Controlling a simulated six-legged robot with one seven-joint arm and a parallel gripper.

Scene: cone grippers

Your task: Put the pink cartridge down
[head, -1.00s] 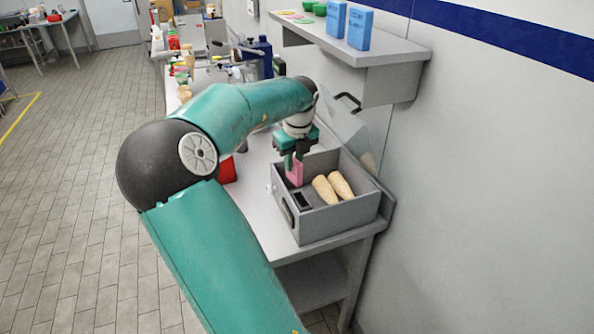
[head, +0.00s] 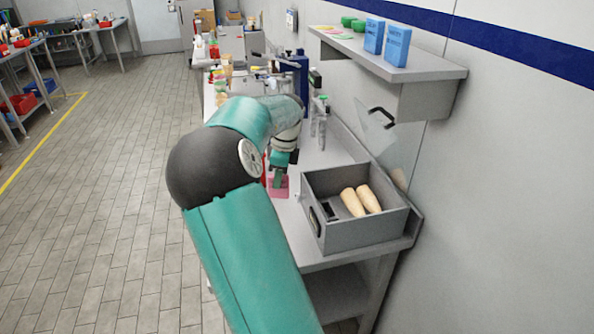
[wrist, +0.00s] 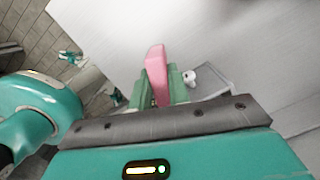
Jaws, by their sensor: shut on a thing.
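The pink cartridge (head: 281,190) is at the tip of my gripper (head: 280,174), low over the grey bench to the left of the grey open box (head: 362,235). In the wrist view the cartridge (wrist: 156,68) sticks out from between the two green fingers of my gripper (wrist: 161,88), which are shut on it. I cannot tell whether its lower end touches the bench. My arm hides part of the bench beside it.
Two tan cones (head: 361,200) lie in the box, and its clear lid (head: 377,125) stands raised behind. Bottles and cups crowd the bench farther back. A wall shelf (head: 400,68) holds blue boxes (head: 397,45). A bare bench strip lies left of the box.

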